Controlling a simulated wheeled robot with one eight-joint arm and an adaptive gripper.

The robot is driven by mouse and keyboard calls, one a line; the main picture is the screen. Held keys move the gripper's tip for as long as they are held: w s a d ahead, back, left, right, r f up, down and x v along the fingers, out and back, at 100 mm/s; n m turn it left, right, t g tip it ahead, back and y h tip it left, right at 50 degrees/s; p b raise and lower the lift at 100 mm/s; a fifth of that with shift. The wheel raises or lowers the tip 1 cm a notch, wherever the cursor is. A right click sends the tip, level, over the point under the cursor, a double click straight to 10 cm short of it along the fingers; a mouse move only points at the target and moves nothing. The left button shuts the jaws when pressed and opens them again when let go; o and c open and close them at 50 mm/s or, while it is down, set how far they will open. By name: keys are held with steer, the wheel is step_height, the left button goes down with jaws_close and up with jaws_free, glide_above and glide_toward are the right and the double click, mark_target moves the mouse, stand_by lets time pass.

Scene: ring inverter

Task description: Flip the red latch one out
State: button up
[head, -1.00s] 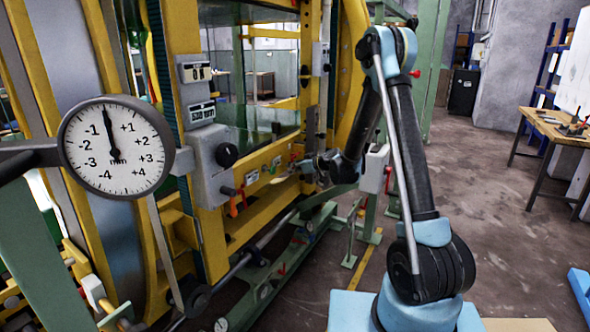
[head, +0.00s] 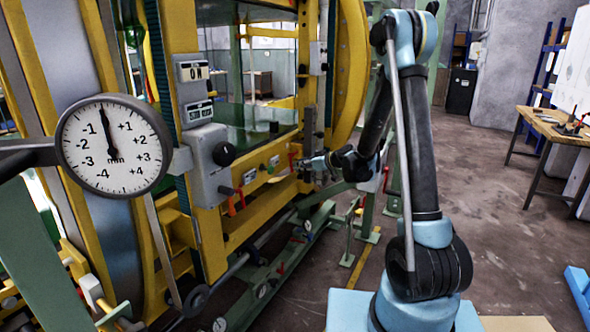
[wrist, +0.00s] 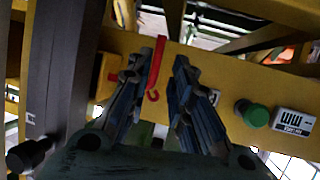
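A thin red latch (wrist: 156,66) with a hooked lower end lies against a yellow beam (wrist: 205,75) in the wrist view. It shows in the gap between the two fingers of my gripper (wrist: 158,70). The fingers are apart and nothing is held between them. In the head view my gripper (head: 306,164) is small, beside the yellow frame. A small red part (head: 291,161) shows at its left. I cannot tell whether the fingers touch the latch.
A green knob (wrist: 253,114) and a white label plate (wrist: 292,122) are right of the fingers. A dark handle (wrist: 30,153) is at the lower left. In the head view, a dial gauge (head: 114,146) stands left and orange-red handles (head: 236,202) hang below a grey box.

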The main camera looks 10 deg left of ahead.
steer(key=shift+v, duration=2.35)
steer(key=s+d+r+m+g+h, duration=0.1)
steer(key=s+d+r+m+h, duration=0.15)
steer(key=s+d, duration=0.6)
steer(key=s+d+r+m+g+h, duration=0.1)
steer(key=s+d+r+m+h, duration=0.15)
steer(key=s+d, duration=0.6)
steer(key=s+d+f+m+g+h, duration=0.1)
steer(key=s+d, duration=0.3)
steer(key=s, duration=0.4)
steer(key=s+d+f+m+g+h, duration=0.1)
steer(key=s+d+f+m+h, duration=0.2)
steer(key=s+d, duration=0.2)
steer(key=s+d+f+m+g+h, duration=0.1)
steer(key=s+d, duration=0.4)
steer(key=s, duration=0.5)
steer(key=shift+s+f+m+h, duration=0.4)
steer(key=shift+f+m+h, duration=0.3)
steer(key=shift+f+m, duration=0.15)
